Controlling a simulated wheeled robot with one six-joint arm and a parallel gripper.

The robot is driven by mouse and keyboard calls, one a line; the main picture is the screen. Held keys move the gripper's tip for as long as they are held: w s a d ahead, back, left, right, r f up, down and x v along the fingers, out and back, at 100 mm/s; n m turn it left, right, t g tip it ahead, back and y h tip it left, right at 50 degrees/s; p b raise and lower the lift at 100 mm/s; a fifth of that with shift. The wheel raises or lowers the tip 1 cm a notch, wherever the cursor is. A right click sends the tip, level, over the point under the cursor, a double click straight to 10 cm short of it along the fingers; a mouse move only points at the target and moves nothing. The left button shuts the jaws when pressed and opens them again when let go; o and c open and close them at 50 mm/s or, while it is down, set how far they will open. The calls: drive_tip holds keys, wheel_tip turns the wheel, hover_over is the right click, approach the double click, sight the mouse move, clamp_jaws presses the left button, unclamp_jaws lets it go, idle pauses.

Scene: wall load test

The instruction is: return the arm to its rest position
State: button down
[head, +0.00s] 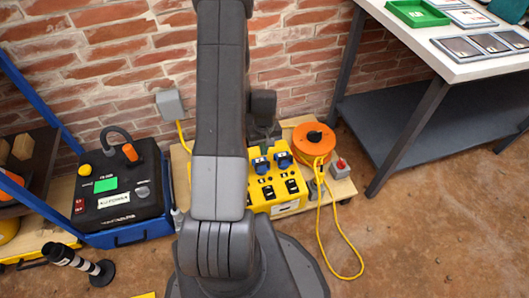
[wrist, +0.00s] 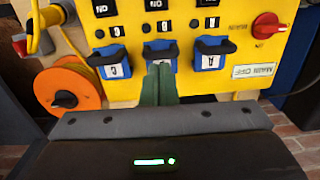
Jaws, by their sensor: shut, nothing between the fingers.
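My arm reaches out over the yellow power box (head: 274,188), which stands on a low wooden board by the brick wall. My gripper (head: 264,137) is partly hidden by the arm in the head view. In the wrist view my gripper's green fingers (wrist: 158,78) are together and empty, in front of the middle blue socket cover (wrist: 160,56). I cannot tell whether they touch it. The left (wrist: 112,62) and right (wrist: 211,53) blue covers sit beside it. A red knob (wrist: 266,25) is on the yellow panel (wrist: 245,60).
An orange cable reel (head: 314,138) stands right of the box, its yellow cable looping onto the floor. A black and blue unit (head: 120,195) stands left. A workbench (head: 455,65) with a lower shelf is at right. A black-and-white post (head: 80,264) is front left. Floor at right is clear.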

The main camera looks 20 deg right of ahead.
wheel_tip(320, 180, up, 7)
drive_tip(key=p, duration=0.2)
hover_over(262, 162)
drive_tip(key=s, duration=0.2)
drive_tip(key=shift+s+d+r, duration=0.1)
drive_tip(key=shift+s+d, duration=0.05)
drive_tip(key=shift+d, duration=0.1)
drive_tip(key=w+f+b, duration=0.1)
drive_tip(key=f+b, duration=0.1)
drive_tip(key=f, duration=0.2)
drive_tip(key=w+f+b, duration=0.1)
drive_tip(key=f+b, duration=0.1)
drive_tip(key=f, duration=0.3)
drive_tip(key=w+f+b, duration=0.1)
drive_tip(key=f, duration=0.4)
drive_tip(key=shift+a+b, duration=0.1)
drive_tip(key=shift+b, duration=0.3)
drive_tip(key=shift+s+r, duration=0.1)
drive_tip(key=shift+s, duration=0.15)
drive_tip(key=shift+s+a, duration=0.1)
drive_tip(key=shift+s, duration=0.4)
